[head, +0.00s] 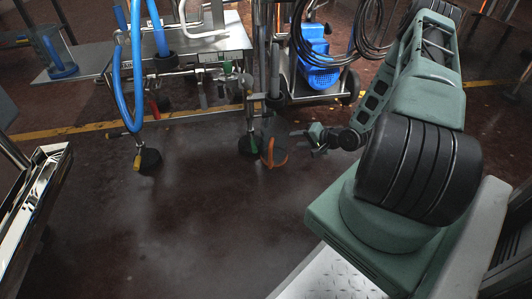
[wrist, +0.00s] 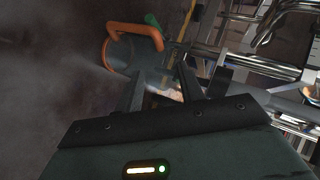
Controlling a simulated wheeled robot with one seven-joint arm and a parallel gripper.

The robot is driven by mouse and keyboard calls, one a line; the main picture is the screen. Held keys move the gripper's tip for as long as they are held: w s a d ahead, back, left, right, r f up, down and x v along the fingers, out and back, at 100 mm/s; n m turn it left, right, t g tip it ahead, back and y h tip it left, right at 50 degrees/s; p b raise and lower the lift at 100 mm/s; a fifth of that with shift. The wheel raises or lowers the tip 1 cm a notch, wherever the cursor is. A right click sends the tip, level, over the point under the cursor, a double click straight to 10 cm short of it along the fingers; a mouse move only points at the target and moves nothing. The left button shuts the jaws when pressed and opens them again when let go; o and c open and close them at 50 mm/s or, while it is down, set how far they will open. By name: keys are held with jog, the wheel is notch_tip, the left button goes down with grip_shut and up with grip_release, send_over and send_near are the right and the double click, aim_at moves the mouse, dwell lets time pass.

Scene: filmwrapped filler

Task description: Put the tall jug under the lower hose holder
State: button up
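A grey see-through jug with an orange handle and rim (wrist: 118,55) lies in view just beyond my fingertips in the wrist view. In the head view an orange-trimmed piece (head: 273,158), seemingly the same jug, is low by the machine's legs, left of my gripper (head: 318,138). My gripper (wrist: 162,85) has its two fingers apart with nothing clearly held between them. Blue hoses (head: 137,70) hang on the machine; I cannot tell which holder is the lower one.
The machine's metal frame (head: 205,48) and its legs stand close beside my gripper. A blue motor unit (head: 318,68) with black cables stands behind. A shiny metal tray edge (head: 38,185) is at the left. The dark floor (head: 190,225) in front is clear.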

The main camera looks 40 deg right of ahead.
jog(key=w+a+r+n+g, duration=0.4)
jog(key=w+a+r+n, duration=0.3)
jog(key=a, duration=0.4)
jog(key=a+r+n+g, duration=0.35)
jog(key=a+r, duration=0.65)
jog(key=a, duration=0.4)
jog(key=s+a+r+n+g, duration=0.2)
jog(key=s+a+r+n, duration=0.45)
jog(key=s+a, duration=0.55)
jog(key=s+a+r+n+g, duration=0.1)
jog(key=s+a+r+n, duration=0.1)
jog(key=s, duration=0.5)
jog(key=s+a+r+n+g+h, duration=0.1)
jog(key=s+a+r, duration=0.3)
jog(key=s, duration=0.4)
jog(key=shift+a+n, duration=0.4)
jog(key=shift+a, duration=0.25)
jog(key=shift+r, duration=0.1)
